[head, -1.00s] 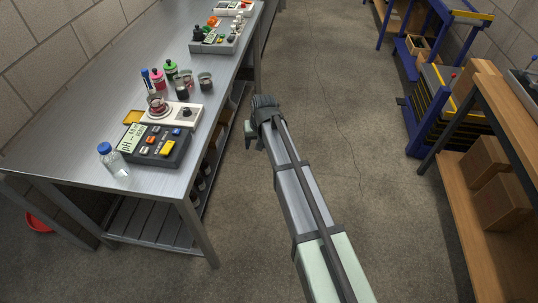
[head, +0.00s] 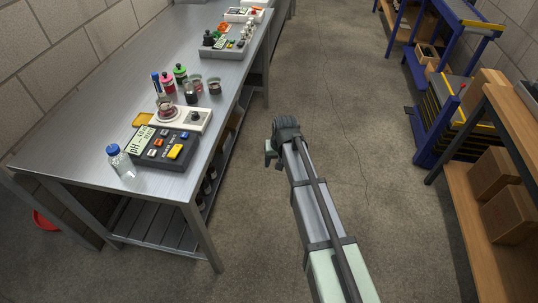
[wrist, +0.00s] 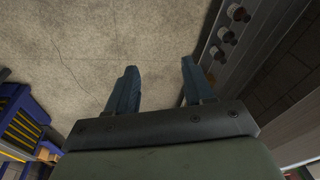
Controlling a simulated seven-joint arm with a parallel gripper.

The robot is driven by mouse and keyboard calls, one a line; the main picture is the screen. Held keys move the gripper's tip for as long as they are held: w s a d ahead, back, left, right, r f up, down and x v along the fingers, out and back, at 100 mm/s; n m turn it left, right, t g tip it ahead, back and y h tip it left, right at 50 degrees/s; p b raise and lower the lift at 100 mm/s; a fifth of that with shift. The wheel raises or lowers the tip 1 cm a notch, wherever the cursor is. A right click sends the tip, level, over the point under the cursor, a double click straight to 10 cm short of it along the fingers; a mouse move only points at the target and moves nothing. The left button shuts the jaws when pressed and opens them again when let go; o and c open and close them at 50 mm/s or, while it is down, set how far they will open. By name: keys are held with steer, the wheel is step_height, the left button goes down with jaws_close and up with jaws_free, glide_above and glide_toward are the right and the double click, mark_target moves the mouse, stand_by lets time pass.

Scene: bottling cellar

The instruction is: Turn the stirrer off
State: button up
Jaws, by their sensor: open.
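The stirrer (head: 196,120) is a small white box with a dark knob on its top, on the steel bench at left. A glass vessel with reddish liquid (head: 166,113) stands on its left part. I cannot tell the knob's setting at this size. My gripper (head: 269,153) is out over the floor, to the right of the bench and apart from the stirrer. In the wrist view my gripper (wrist: 160,85) shows two blue-grey fingers spread apart with nothing between them. The stirrer is not seen in the wrist view.
A pH meter (head: 163,150) sits in front of the stirrer, and a blue-capped bottle (head: 121,163) at the bench's (head: 75,165) near end. Small bottles and beakers (head: 190,93) stand behind. A blue lift cart (head: 437,115) and wooden shelf (head: 515,140) are right. Floor between is clear.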

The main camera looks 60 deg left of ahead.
step_height(320, 180, up, 28)
steer(key=m+g, duration=0.4)
steer(key=m, duration=1.4)
glide_above(195, 113)
steer(key=w+d, duration=0.3)
steer(key=w, duration=0.2)
steer(key=x, duration=1.3)
steer(key=shift+w+a+f, duration=0.1)
steer(key=shift+a+f, duration=0.05)
steer(key=shift+f, duration=0.2)
steer(key=shift+c, duration=0.4)
